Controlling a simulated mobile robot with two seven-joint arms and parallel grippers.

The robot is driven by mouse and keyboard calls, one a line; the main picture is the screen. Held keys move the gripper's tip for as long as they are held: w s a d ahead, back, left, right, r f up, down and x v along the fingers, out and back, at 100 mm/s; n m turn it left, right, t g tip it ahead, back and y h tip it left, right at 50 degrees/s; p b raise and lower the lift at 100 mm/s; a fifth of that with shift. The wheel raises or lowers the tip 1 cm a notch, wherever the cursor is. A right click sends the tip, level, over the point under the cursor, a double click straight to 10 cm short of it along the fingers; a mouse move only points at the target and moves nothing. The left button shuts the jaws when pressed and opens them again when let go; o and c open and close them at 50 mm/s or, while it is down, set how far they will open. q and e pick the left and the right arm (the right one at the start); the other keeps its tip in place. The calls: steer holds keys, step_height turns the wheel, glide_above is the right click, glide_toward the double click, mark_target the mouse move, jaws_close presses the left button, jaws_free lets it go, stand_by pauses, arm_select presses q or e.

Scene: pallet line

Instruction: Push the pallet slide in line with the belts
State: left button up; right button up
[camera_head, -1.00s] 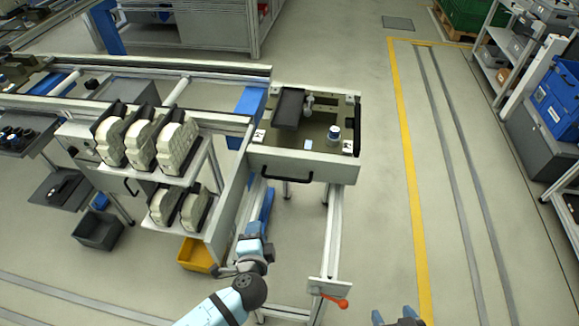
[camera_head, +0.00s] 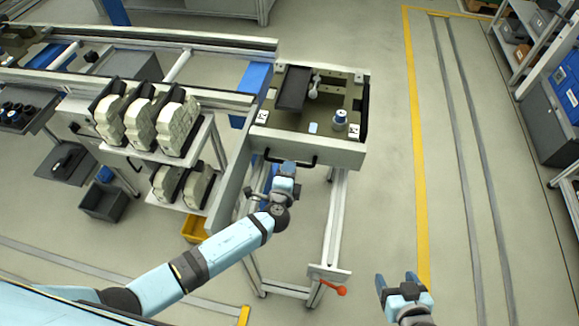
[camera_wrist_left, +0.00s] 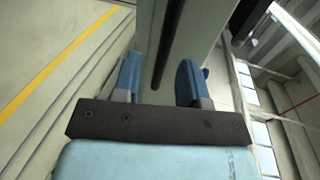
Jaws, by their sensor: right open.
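The pallet slide (camera_head: 310,154) is a pale frame with a black handle (camera_head: 276,160) on its front panel, carrying a dark pallet with parts. It stands at the right end of the belt line (camera_head: 215,94), offset toward me from the two belt rails. My left gripper (camera_head: 287,168) is at the handle, at the front panel. In the left wrist view its blue fingers (camera_wrist_left: 160,82) are apart, with a pale panel and a dark bar beyond and between them; contact is unclear. My right gripper (camera_head: 396,280) is open and empty, right of the slide's rails.
An orange-red lever (camera_head: 333,288) sits at the near end of the slide's rail (camera_head: 338,225). A rack with several pale castings (camera_head: 178,127) stands left of the slide. A yellow bin (camera_head: 195,229) lies below. The floor to the right is clear up to the shelves.

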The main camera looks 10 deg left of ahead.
arm_select(q)
steer(key=shift+x, duration=0.95)
steer(key=shift+c, duration=0.2)
jaws_close()
steer(key=shift+s, duration=0.15)
steer(key=shift+a+f, duration=0.1)
steer(key=shift+a, duration=0.05)
